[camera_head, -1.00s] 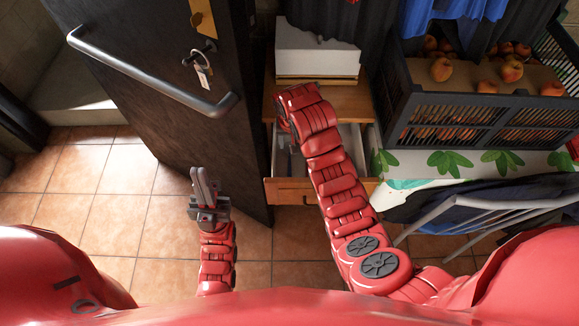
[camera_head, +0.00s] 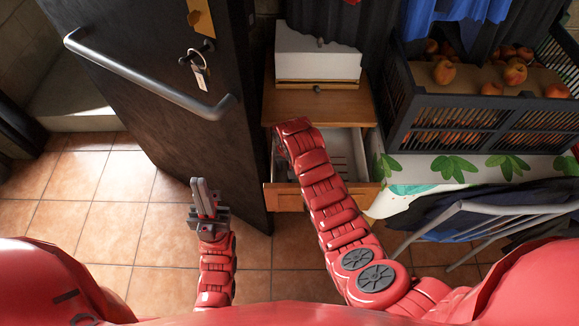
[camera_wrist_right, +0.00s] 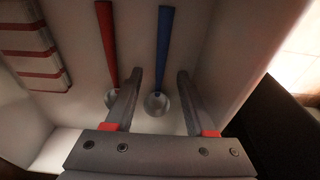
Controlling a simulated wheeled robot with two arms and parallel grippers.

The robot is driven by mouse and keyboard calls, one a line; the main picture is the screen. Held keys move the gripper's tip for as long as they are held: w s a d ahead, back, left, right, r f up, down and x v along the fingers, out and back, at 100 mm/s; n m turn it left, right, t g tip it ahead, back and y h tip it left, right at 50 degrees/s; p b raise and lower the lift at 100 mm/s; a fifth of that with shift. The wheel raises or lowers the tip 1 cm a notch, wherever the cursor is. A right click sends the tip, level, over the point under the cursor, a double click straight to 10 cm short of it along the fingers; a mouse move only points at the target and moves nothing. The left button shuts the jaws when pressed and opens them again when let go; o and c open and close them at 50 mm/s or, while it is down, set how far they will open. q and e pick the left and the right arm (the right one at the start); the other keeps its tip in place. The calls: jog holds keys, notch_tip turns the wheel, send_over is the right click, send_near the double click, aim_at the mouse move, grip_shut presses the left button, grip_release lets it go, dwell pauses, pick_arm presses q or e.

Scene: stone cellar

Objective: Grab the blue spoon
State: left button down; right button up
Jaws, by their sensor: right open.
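The blue spoon (camera_wrist_right: 163,48) lies in a light-coloured drawer in the right wrist view, with a blue handle and a round metal bowl. My right gripper (camera_wrist_right: 159,76) is open and empty, its two fingers on either side of the spoon near its bowl; I cannot tell how far above it they are. In the head view the spoon and the right gripper are hidden by my right arm, which reaches over the open drawer (camera_head: 287,199). My left gripper (camera_head: 202,184) appears shut and empty, above the tiled floor.
A red-handled spoon (camera_wrist_right: 107,45) lies left of the blue one, its bowl partly behind a finger. A red-striped item (camera_wrist_right: 35,52) is further left. A dark door (camera_head: 165,70) stands left of the drawer. A crate of apples (camera_head: 400,110) and a chair (camera_head: 490,209) are right.

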jog(key=shift+f, duration=0.15)
grip_shut()
dwell(0.4)
